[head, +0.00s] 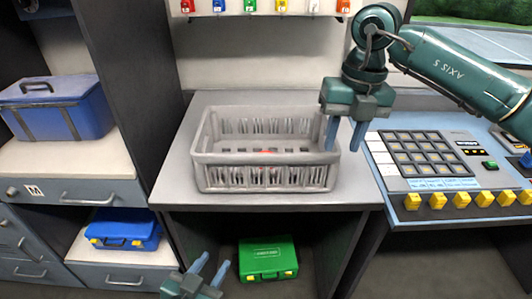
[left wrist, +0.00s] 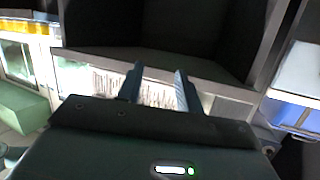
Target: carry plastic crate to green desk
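The grey plastic crate (head: 260,180) stands upright on a light grey worktop (head: 285,199) in the head view. A small red spot shows inside or through it; I cannot tell what it is. My right gripper (head: 344,146) points down at the crate's right end with its fingers apart. One finger overlaps the right wall in the picture and the other is outside; contact cannot be told. My left gripper (head: 212,263) is low in front of the worktop, open and empty. Its spread fingers also show in the left wrist view (left wrist: 157,72). I cannot identify a green desk for sure.
A control panel (head: 420,195) with yellow knobs adjoins on the right. A green case (head: 267,259) lies under the worktop. Blue cases (head: 60,108) and (head: 124,229) sit on the left shelves. A dark upright panel (head: 135,70) borders the worktop's left side.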

